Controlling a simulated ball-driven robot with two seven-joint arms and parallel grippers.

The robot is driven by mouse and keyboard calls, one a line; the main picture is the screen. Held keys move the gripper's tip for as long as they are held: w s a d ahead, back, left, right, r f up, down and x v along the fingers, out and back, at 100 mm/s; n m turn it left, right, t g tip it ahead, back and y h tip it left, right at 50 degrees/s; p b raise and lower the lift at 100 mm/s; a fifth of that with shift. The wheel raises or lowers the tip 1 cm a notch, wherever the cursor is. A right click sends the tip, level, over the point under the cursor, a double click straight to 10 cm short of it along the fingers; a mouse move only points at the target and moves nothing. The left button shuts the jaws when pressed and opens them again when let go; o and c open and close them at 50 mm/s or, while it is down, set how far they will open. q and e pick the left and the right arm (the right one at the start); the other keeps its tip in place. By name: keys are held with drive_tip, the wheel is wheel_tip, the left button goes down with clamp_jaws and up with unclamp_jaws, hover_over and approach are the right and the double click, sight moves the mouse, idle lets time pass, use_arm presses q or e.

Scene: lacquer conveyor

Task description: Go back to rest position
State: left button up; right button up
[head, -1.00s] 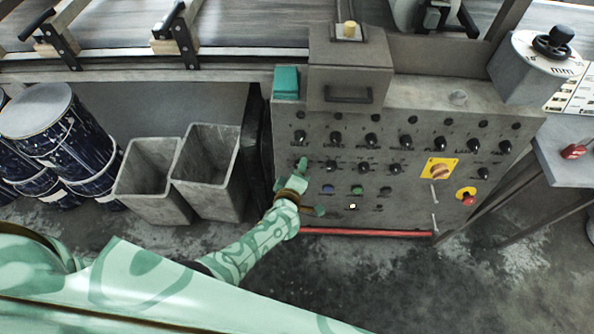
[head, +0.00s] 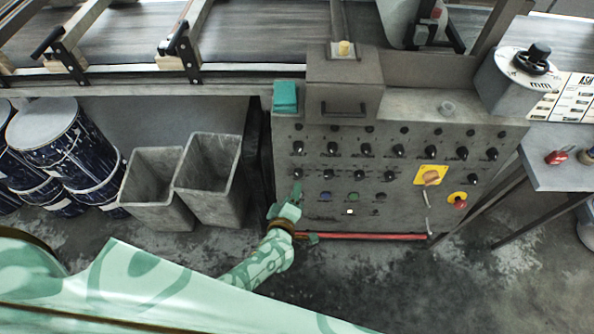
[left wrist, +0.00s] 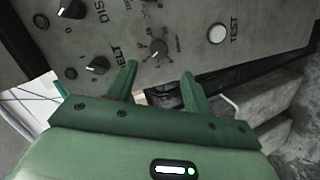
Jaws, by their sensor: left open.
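My left gripper (head: 297,213) is in front of the lower left part of the grey control panel (head: 400,215) in the head view. In the left wrist view its two green fingers (left wrist: 158,85) stand apart with nothing between them. A black knob (left wrist: 158,48) and a white button marked TEST (left wrist: 217,33) show beyond the fingertips; whether the fingers touch the panel cannot be told. My right gripper is not in view.
Two grey bins (head: 207,180) stand left of the panel, with blue drums (head: 67,150) farther left. A conveyor (head: 240,35) runs along the back. A grey table (head: 565,160) stands at the right. The floor in front of the panel is clear.

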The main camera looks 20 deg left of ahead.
use_arm(q)
drive_tip(key=shift+r, duration=0.1)
drive_tip(key=s+d+r+m+g+h, duration=0.1)
drive_tip(key=s+r+m+g+h, duration=0.5)
drive_tip(key=m, duration=0.9)
drive_tip(key=s+a+r+m+g+y, duration=0.2)
drive_tip(key=s+a+r+m+y, duration=0.6)
drive_tip(key=s+a+r, duration=0.7)
drive_tip(key=s+d+f+n+g+h, duration=0.1)
drive_tip(key=s+d+f, duration=0.1)
drive_tip(key=f, duration=1.2)
drive_tip(key=s+d+f+n+g+h, duration=0.1)
drive_tip(key=s+d+f+g, duration=0.1)
drive_tip(key=f, duration=1.3)
drive_tip(key=s+f+n+g+h, duration=0.1)
drive_tip(key=s+f, duration=0.5)
drive_tip(key=s, duration=0.3)
drive_tip(key=s+f+n+g, duration=0.1)
drive_tip(key=s+f, duration=0.6)
drive_tip(key=s, duration=0.3)
drive_tip(key=shift+s+a+n+h, duration=0.15)
drive_tip(key=shift+s+n+h, duration=0.1)
drive_tip(key=shift+n+h, duration=0.15)
